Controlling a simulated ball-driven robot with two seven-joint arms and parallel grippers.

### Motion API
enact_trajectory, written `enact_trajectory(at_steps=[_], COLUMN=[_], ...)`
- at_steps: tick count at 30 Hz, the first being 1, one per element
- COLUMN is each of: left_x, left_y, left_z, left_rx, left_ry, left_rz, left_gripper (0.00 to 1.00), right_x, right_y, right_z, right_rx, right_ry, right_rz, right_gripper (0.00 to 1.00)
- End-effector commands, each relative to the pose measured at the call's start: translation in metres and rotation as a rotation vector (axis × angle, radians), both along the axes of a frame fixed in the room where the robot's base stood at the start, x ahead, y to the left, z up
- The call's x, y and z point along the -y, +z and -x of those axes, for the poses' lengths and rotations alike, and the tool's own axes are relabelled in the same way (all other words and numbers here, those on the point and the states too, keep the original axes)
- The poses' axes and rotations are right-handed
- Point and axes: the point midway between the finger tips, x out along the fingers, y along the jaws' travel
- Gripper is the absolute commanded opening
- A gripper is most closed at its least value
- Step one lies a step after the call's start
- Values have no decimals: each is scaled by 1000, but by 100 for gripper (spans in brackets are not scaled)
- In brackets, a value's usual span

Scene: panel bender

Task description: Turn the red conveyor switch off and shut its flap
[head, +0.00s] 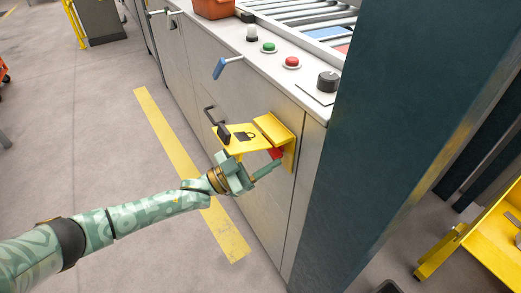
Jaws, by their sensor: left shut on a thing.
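The red switch (276,152) is on the grey machine front, partly hidden by my gripper and the yellow flap. The yellow flap (240,141) stands open, sticking out to the left from its yellow housing (279,131). It bears a dark padlock mark. My left gripper (270,166) comes in from the lower left, below the flap, and its fingers are shut on the red switch. The exact angle of the switch is hard to tell. My right gripper does not show.
Above, the machine's ledge (308,102) carries a green button (268,47), a red button (291,62) and a black knob (328,82). A blue-handled lever (220,67) juts from the front. A dark teal pillar (400,110) stands close on the right.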

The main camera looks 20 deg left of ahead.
Motion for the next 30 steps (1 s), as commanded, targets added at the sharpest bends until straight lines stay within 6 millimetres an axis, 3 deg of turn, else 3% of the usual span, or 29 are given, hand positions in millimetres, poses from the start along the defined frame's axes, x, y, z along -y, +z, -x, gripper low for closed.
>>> enact_trajectory(at_steps=[9, 30], left_x=[2, 3], left_y=[1, -2], left_z=[2, 2], left_rx=[-126, -194], left_ry=[1, 0], left_rz=[162, 245], left_gripper=[37, 37], right_x=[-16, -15], right_y=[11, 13], right_z=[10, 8], right_rx=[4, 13], right_ry=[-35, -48], right_rz=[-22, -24], right_gripper=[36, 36])
